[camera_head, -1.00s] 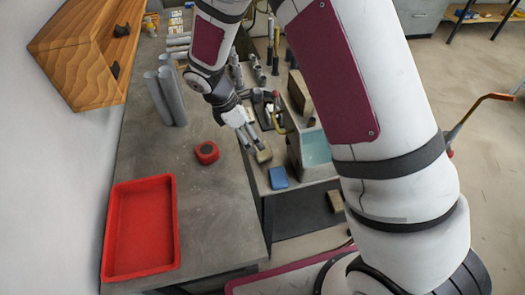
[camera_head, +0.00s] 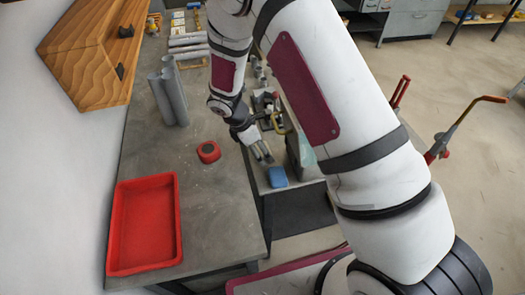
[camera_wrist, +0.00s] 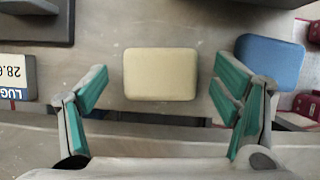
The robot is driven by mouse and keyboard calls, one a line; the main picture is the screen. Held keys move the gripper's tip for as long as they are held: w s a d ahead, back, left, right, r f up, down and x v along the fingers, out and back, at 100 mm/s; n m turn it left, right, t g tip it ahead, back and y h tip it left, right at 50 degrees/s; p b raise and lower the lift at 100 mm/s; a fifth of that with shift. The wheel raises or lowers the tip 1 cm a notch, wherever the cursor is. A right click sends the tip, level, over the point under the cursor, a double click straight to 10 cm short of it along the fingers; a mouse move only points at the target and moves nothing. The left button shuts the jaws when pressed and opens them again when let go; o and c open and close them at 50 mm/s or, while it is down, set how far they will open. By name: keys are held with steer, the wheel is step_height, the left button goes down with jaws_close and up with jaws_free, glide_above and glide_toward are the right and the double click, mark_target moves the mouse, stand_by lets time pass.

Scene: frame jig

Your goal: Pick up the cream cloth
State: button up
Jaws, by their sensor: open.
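The cream cloth (camera_wrist: 160,73) is a flat, rounded rectangle lying on a grey surface in the wrist view. It sits centred between the two fingers of my gripper (camera_wrist: 163,90), slightly ahead of the fingertips. The fingers are spread wide with clear gaps on both sides of the cloth and nothing between the pads touching it. In the head view my gripper (camera_head: 262,153) is over the lower bench beside the long table, and it hides the cloth there.
A blue pad (camera_wrist: 270,60) lies just right of the cloth, close to the right finger; it also shows in the head view (camera_head: 277,177). A label box (camera_wrist: 16,80) is at left. The long table holds a red tray (camera_head: 174,262) and a red round object (camera_head: 208,152).

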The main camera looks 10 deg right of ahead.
steer(key=c, duration=1)
steer(key=shift+r, duration=0.15)
